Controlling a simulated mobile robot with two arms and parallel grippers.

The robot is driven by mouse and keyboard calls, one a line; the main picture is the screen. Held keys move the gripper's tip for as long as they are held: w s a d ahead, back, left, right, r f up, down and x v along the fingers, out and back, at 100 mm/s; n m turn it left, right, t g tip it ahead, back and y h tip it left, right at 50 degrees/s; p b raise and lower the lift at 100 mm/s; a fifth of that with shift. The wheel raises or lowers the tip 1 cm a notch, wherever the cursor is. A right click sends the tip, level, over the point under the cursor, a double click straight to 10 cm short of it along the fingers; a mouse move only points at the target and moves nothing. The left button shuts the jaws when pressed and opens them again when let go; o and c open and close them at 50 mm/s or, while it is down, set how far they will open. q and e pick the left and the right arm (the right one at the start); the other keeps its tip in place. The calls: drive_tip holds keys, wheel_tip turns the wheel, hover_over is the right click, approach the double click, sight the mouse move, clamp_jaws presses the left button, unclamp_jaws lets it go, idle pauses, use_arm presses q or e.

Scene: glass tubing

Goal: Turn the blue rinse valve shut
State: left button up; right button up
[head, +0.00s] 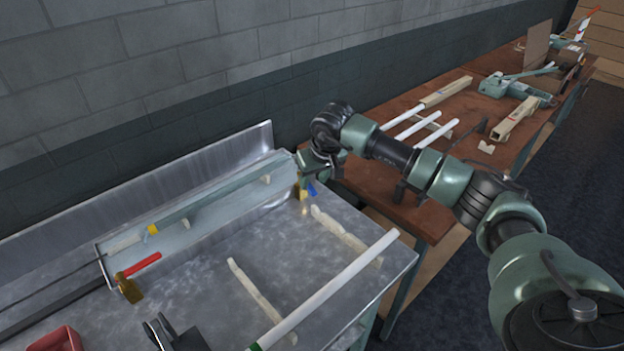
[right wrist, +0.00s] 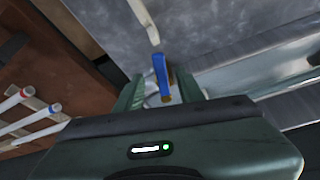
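The blue valve lever (head: 311,190) shows at the right end of the sink, by a brass valve body (head: 303,207). In the right wrist view the blue lever (right wrist: 160,70) runs lengthwise between the fingers, with brass beneath its near end. My right gripper (right wrist: 160,90) is open, with one finger on each side of the lever and visible gaps. In the head view the right gripper (head: 308,175) is just above the valve and partly hides it. A dark pronged piece (head: 165,335) at the bottom edge may be my left gripper; its opening cannot be made out.
A red-handled brass valve (head: 130,283) is at the sink's left. A white tube (head: 330,285) lies across pale rests on the metal bench (head: 210,275). A red tray (head: 60,340) is at lower left. A wooden table (head: 385,185) with tubes and tools stands behind my right arm.

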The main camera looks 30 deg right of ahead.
drive_tip(key=shift+x, duration=1.2)
clamp_jaws()
idle(0.6)
